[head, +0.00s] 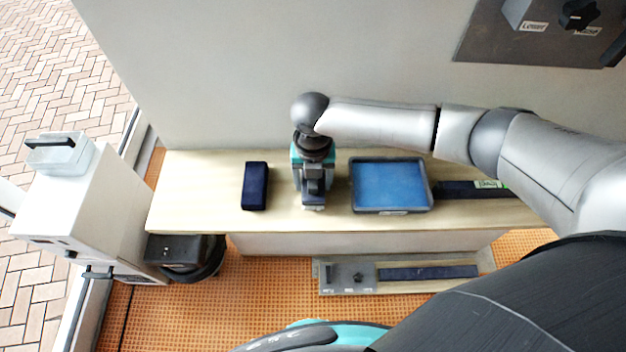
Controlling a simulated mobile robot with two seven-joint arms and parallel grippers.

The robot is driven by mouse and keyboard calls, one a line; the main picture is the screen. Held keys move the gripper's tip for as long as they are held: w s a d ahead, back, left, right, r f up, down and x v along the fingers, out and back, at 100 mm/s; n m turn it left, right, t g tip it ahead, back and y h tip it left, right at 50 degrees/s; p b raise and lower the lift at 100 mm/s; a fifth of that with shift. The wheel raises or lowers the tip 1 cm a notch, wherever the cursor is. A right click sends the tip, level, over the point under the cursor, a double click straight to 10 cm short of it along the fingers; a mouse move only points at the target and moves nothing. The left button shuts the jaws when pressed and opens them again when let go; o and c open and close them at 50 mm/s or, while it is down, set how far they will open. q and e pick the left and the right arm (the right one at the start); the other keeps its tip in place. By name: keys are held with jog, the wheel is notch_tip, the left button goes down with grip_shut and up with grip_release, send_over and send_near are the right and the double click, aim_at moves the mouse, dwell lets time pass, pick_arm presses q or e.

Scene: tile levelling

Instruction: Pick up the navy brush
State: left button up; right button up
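A navy block (255,186), which looks like the navy brush, lies on the left part of the pale bench top (200,175). Its long side runs from front to back, and no bristles can be made out. My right gripper (313,204) points down over the bench, to the right of the block and apart from it. Its fingers are small and seen from above, so I cannot tell whether they are open or shut. My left gripper is not in view.
A blue tray (390,185) with a grey rim stands right of my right gripper. A dark labelled bar (470,189) lies beyond it, partly behind my arm. A grey unit with a navy strip (428,272) sits below the bench front. A white cabinet (90,215) stands left.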

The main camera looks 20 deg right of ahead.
grip_shut()
dwell(0.3)
jog(key=shift+r, duration=0.1)
notch_tip(320, 180, up, 20)
jog(key=shift+p, duration=0.3)
